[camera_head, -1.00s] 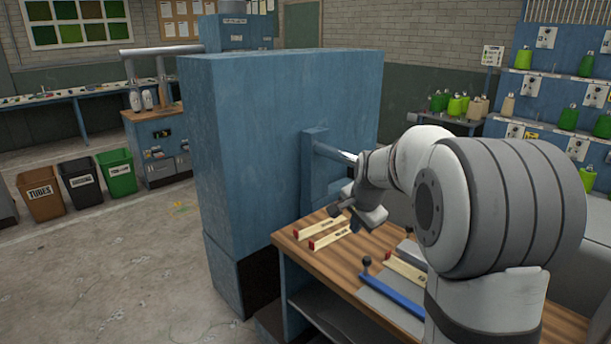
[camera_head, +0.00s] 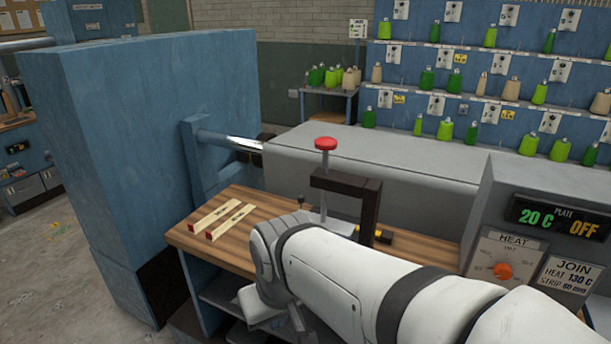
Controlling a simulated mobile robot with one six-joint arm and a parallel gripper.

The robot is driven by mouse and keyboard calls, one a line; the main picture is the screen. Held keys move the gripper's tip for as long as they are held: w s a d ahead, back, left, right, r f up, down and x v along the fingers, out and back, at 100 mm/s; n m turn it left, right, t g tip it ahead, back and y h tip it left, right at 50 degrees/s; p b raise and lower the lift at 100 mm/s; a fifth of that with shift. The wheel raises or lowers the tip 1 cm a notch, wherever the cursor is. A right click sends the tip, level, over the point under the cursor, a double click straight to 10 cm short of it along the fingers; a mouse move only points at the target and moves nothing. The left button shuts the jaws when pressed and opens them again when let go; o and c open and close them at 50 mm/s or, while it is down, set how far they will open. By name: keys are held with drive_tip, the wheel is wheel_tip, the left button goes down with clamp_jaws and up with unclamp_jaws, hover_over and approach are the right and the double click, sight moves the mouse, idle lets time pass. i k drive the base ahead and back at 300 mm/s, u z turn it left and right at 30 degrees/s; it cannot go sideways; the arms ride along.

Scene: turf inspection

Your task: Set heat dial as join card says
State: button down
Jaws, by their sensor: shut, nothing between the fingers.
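The orange heat dial (camera_head: 502,271) sits on a white HEAT plate on the sloped grey panel at right. Its scale marks and pointer are too small to read. The join card (camera_head: 570,280), right of the dial, reads HEAT 130 C, with a smaller STRIP line below. The plate display (camera_head: 558,219) above them reads 20 C in green and OFF in orange. My gripper (camera_head: 275,318) hangs at the lower middle, well left of the dial and apart from it. It is shut and empty, and my arm partly hides it.
A wooden bench (camera_head: 188,238) holds two pale wooden strips with red ends. Behind my arm stands a dark frame (camera_head: 371,205) with a red-topped post (camera_head: 326,145). A tall blue cabinet (camera_head: 130,130) blocks the left. Shelves of green cones fill the back right.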

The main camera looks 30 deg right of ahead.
sight(502, 271)
drive_tip(key=z, duration=2.1)
drive_tip(key=k, duration=0.4)
drive_tip(key=z, duration=0.15)
drive_tip(key=i, duration=0.4)
drive_tip(key=z, duration=0.05)
